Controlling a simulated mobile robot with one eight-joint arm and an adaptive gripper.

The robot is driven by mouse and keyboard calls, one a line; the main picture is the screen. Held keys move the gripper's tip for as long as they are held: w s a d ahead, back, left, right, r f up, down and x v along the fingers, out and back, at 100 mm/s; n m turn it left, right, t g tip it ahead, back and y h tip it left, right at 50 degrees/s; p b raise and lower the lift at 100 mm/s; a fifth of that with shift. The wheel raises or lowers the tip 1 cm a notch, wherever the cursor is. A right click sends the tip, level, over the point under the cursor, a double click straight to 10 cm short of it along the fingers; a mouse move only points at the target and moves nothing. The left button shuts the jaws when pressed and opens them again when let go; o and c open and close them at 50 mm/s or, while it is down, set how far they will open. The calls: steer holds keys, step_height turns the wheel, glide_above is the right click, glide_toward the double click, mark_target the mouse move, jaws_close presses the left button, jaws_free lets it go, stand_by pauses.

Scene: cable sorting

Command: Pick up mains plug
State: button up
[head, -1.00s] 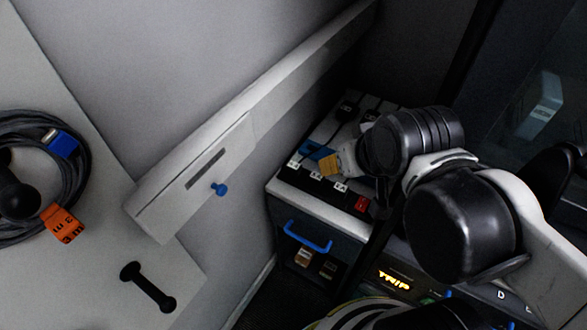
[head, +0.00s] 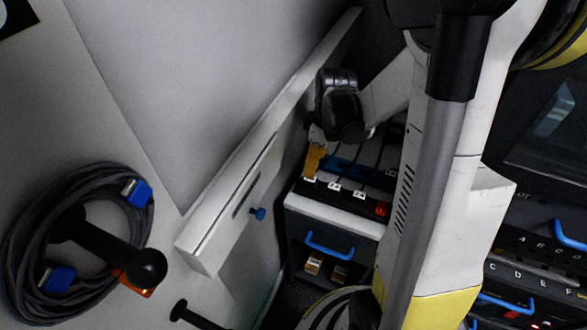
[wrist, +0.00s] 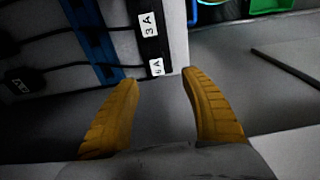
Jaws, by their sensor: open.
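A dark block that looks like a mains plug (wrist: 24,80) lies at the left edge of the wrist view, with a black cord running from it toward a blue strip (wrist: 92,42). In the head view my arm covers much of this area, and I cannot make out the plug clearly. My gripper (wrist: 160,80) has its yellow fingers spread with nothing between them. It is right of the plug and beside the white label marked 4 A (wrist: 157,67). In the head view the yellow fingers (head: 314,158) are at the left end of the case top.
The case top has a blue strip (head: 347,166), cords, labels and a red switch (head: 381,209). A pale panel (head: 235,195) with a blue knob (head: 258,213) stands close left. A coiled cable (head: 40,205) hangs on a black peg at far left. Green and blue items (wrist: 270,5) are at the wrist view's top.

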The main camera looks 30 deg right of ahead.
mark_target(310, 181)
steer(key=f+b, duration=0.1)
steer(key=f, duration=0.2)
steer(key=f+b, duration=0.2)
steer(key=f, duration=0.1)
steer(key=w+f+b, duration=0.1)
steer(key=f, duration=0.2)
steer(key=shift+w+a+f, duration=0.1)
steer(key=shift+f, duration=0.3)
steer(key=shift+r, duration=0.1)
jaws_close()
